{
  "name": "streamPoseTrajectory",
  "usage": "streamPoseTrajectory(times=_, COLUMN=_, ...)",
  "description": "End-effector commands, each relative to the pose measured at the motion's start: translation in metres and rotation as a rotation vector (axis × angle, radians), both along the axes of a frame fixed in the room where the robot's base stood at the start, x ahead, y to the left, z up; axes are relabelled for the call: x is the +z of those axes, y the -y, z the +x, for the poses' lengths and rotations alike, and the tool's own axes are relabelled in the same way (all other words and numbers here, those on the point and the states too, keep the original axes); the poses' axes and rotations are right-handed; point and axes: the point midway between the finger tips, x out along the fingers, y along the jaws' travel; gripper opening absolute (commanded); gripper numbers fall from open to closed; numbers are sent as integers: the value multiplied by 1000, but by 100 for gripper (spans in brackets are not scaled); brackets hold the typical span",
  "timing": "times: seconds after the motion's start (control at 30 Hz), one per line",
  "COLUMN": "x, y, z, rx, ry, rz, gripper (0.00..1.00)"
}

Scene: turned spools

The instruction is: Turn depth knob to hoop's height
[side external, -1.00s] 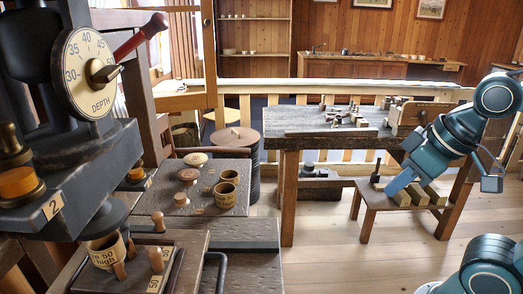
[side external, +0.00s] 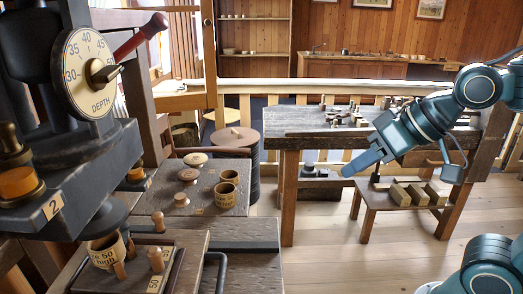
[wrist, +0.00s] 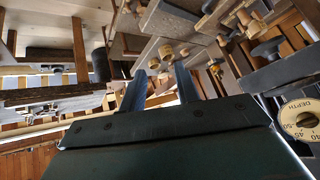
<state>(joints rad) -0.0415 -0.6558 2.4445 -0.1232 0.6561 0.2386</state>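The depth knob (side external: 104,73), a dark lever-like grip on a brass hub, sits on the cream DEPTH dial (side external: 86,74), upper left. Numbers from 30 upward show; I cannot tell its exact setting. The dial also shows at the wrist view's right edge (wrist: 303,117). The hoop (side external: 104,250), a pale wooden ring whose partly hidden label reads "50" and "high", sits among pegs below the machine's head. My gripper (side external: 350,169) is well right of the dial, in the air before the back bench. In the wrist view my gripper (wrist: 160,80) has its fingers apart, with nothing between them.
A red-handled lever (side external: 140,35) juts out just right of the dial. A back bench (side external: 300,125) and a low stool with wooden blocks (side external: 412,192) lie behind my arm. The air between gripper and dial looks open.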

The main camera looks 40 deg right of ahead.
Motion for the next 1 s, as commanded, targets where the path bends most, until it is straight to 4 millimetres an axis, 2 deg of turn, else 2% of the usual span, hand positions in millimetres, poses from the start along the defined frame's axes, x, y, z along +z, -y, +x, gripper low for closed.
streamPoseTrajectory(times=0.1, x=20, y=-27, z=30, rx=-8, ry=89, rz=137, gripper=32)
streamPoseTrajectory(times=0.3, x=60, y=-79, z=69, rx=-12, ry=203, rz=431, gripper=32)
streamPoseTrajectory(times=0.6, x=123, y=-151, z=103, rx=6, ry=243, rz=944, gripper=32)
streamPoseTrajectory(times=0.8, x=153, y=-177, z=109, rx=19, ry=210, rz=1192, gripper=32)
streamPoseTrajectory(times=1.0, x=162, y=-184, z=111, rx=23, ry=192, rz=1272, gripper=32)
